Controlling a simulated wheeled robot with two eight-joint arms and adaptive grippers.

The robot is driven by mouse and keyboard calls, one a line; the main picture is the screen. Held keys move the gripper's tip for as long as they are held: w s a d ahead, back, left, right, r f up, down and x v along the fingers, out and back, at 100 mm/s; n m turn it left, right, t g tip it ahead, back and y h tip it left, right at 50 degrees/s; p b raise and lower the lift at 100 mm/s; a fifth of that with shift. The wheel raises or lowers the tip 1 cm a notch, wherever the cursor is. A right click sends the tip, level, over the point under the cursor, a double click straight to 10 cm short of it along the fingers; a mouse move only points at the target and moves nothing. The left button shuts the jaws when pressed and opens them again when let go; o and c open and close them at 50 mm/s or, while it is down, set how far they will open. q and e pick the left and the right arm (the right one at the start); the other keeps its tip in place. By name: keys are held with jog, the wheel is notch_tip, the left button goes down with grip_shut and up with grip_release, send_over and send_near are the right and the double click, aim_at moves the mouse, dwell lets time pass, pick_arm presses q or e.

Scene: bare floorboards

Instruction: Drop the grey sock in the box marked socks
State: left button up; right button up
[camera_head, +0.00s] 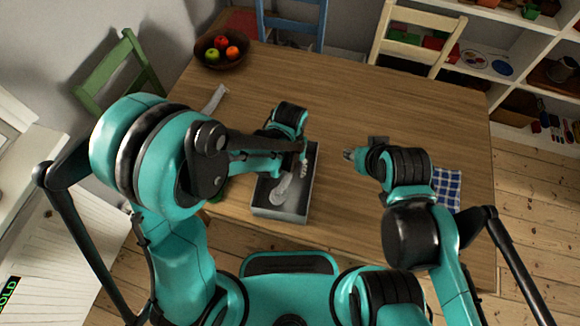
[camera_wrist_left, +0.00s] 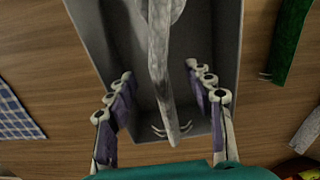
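A grey box (camera_head: 265,211) with low walls stands on the wooden table; no marking on it is readable. The long, mottled grey sock (camera_head: 283,188) is inside the box's outline in the head view. In the left wrist view the sock (camera_wrist_left: 160,62) runs down between my left gripper's fingers, touching neither. My left gripper (camera_wrist_left: 165,100) is open above the box (camera_wrist_left: 228,60); in the head view this gripper (camera_head: 301,158) is at the box's far end. My right gripper (camera_head: 348,155) is right of the box, pointing left; its finger opening is too small to judge.
A fruit bowl (camera_head: 222,50) stands at the back left. A pale strip (camera_head: 214,101) lies left of my left gripper. A blue checked cloth (camera_head: 447,186) lies at the right edge. A green item (camera_wrist_left: 290,40) lies beside the box. The table's back middle is clear.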

pick_arm(q)
jog(key=o, duration=0.5)
notch_tip(320, 180, up, 12)
dwell(0.4)
dwell(0.3)
jog(key=s+a+r+n+t, duration=0.1)
jog(key=s+a+r+t, duration=0.1)
jog(key=a, duration=0.7)
jog(key=s+a+r+n+t, duration=0.1)
jog(key=s+a+r+t, duration=0.2)
jog(key=a, duration=0.7)
jog(key=shift+s+r+t, duration=0.2)
jog(key=shift+r+t, duration=0.05)
jog(key=shift+t, duration=0.85)
